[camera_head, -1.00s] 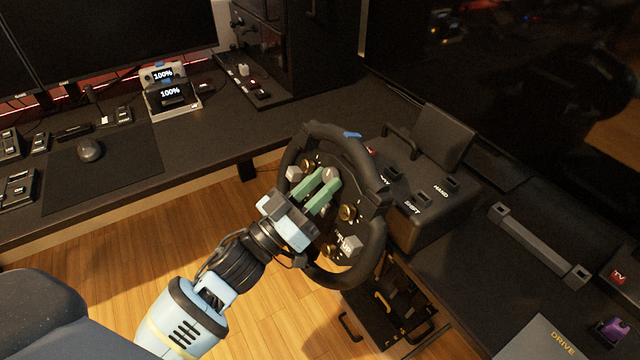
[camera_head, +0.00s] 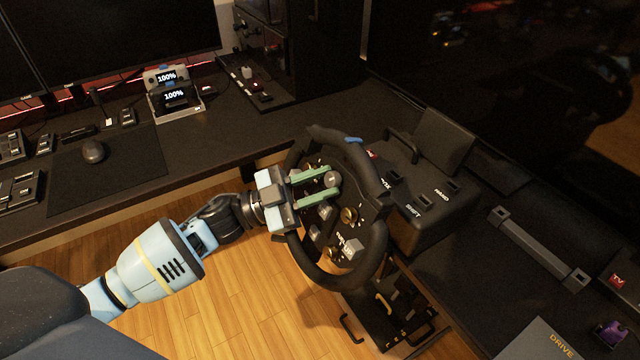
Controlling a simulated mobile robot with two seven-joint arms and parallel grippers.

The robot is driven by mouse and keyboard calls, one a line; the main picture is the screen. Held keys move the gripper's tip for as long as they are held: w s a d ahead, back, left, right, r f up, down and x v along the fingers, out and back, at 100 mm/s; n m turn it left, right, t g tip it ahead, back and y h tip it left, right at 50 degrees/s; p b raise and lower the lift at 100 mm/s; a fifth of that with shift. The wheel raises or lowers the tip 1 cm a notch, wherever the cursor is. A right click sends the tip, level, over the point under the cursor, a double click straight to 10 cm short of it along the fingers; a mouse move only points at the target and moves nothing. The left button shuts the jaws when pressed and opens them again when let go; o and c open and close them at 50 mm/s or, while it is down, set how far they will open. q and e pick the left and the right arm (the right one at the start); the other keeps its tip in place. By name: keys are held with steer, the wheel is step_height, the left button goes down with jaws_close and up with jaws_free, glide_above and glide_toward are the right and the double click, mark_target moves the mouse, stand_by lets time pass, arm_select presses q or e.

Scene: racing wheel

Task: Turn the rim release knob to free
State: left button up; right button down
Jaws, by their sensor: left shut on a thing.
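The black racing wheel (camera_head: 375,240) stands at the middle of the head view, with a blue mark at the top of its rim. Its face carries gold knobs (camera_head: 348,215) and grey buttons (camera_head: 354,249). A round grey knob (camera_head: 333,180) sits in the upper middle of the face. My left gripper (camera_head: 328,184) reaches in from the left, its two green fingers shut on this grey knob. The gripper body hides the left part of the rim and some controls. My right gripper is not in view.
The wheel base (camera_head: 430,205) stands behind the wheel on the black desk. A grey bar handle (camera_head: 540,247) lies to the right. A mouse (camera_head: 93,151) and controller dock (camera_head: 176,103) are at the left. Pedals (camera_head: 395,305) stand below the wheel.

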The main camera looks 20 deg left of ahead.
arm_select(q)
steer(key=m+g, duration=0.1)
steer(key=m, duration=0.1)
steer(key=m+g, duration=0.3)
steer(key=shift+w+a+r+m+p, duration=0.25)
steer(key=shift+w+r+m+p, duration=0.05)
steer(key=shift+r, duration=0.05)
steer(key=m+g, duration=0.1)
steer(key=m, duration=0.1)
steer(key=m+g+p, duration=0.1)
steer(key=m+g, duration=0.1)
steer(key=shift+w+r, duration=0.15)
steer(key=shift+r, duration=0.05)
steer(key=shift+m+g+y+p, duration=0.3)
steer(key=shift+m+g+y, duration=0.55)
steer(key=shift+m, duration=0.25)
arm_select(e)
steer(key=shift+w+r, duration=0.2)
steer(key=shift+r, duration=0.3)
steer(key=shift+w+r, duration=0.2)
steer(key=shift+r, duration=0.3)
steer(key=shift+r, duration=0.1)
arm_select(q)
steer(key=o, duration=1)
steer(key=shift+c, duration=0.2)
